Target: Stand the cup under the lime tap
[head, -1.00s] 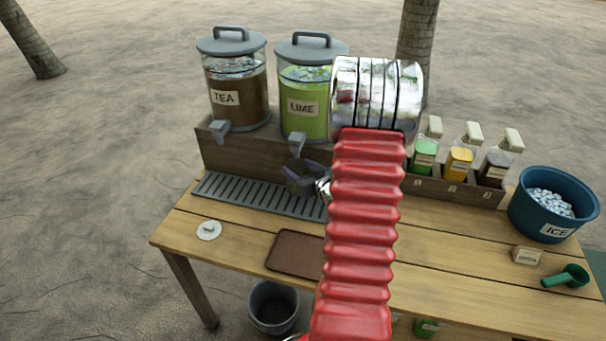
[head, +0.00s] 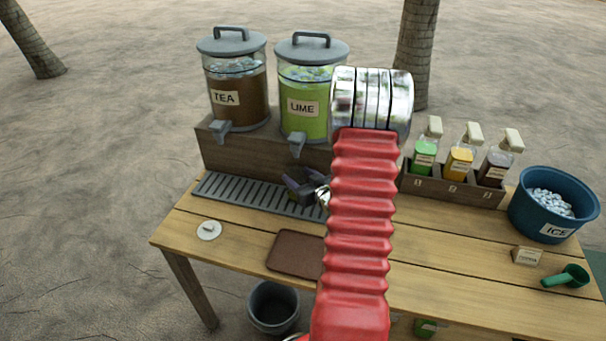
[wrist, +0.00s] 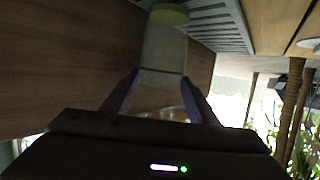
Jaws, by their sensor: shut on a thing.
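The lime dispenser (head: 304,123) stands on the wooden riser, and its grey tap (head: 297,146) juts out at the front. My gripper (head: 299,188) is low over the right part of the slatted drip tray (head: 235,194), below and close to the lime tap. In the wrist view my gripper (wrist: 160,88) has its two dark purple fingers on either side of a pale, see-through cup (wrist: 163,50) with a yellow-green end. It is shut on the cup. In the head view the cup is hard to make out among the fingers. Whether it touches the tray is unclear.
The tea dispenser (head: 238,98) stands left of the lime one. The riser (head: 240,153) is close behind my gripper. A bottle rack (head: 450,190) and an ice tub (head: 552,207) stand to the right. A brown mat (head: 294,254) and a white disc (head: 208,230) lie in front.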

